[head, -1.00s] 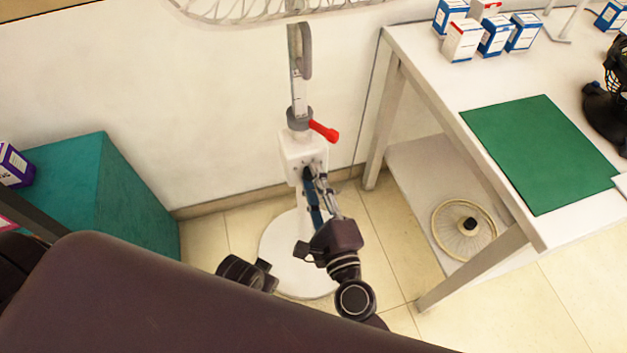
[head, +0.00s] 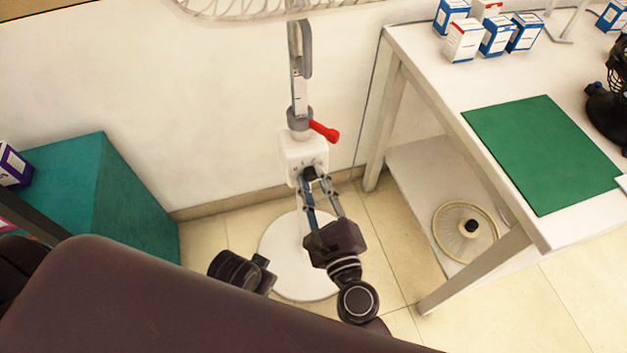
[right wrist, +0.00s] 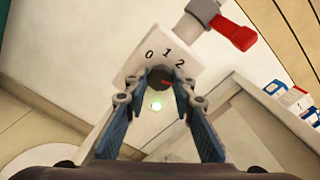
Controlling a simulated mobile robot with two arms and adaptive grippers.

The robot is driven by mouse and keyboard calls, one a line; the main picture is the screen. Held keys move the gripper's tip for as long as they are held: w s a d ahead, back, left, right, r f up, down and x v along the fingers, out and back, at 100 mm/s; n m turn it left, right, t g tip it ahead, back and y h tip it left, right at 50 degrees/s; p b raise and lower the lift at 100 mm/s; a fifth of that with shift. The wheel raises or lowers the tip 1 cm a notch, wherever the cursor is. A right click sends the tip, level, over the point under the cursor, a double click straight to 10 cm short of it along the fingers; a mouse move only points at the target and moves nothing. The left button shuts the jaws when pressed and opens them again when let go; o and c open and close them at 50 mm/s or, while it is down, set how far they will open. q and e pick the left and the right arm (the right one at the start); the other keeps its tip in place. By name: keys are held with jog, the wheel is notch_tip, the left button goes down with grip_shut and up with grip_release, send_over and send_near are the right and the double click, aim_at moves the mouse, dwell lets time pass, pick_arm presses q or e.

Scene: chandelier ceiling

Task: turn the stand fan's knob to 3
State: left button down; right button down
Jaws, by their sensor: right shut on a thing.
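The stand fan has a white control box (head: 303,150) on its pole, above a round white base (head: 285,258). Its dark knob (right wrist: 158,78) shows in the right wrist view, with a small red mark pointing right. The digits 0, 1 and 2 are readable around it; a 3 is not visible. My right gripper (right wrist: 155,95) is shut on the knob, one finger on each side. In the head view the right gripper (head: 317,184) reaches up to the knob from below.
A red lever (head: 324,131) sticks out of the pole above the box. A white table (head: 450,120) with a green mat (head: 543,153) and several small boxes stands at right. A teal cabinet (head: 120,195) stands at left. The wall is close behind the fan.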

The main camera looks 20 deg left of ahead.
jog(key=shift+f, duration=0.1)
jog(key=c, duration=1.6)
grip_release()
jog(key=v, duration=1.2)
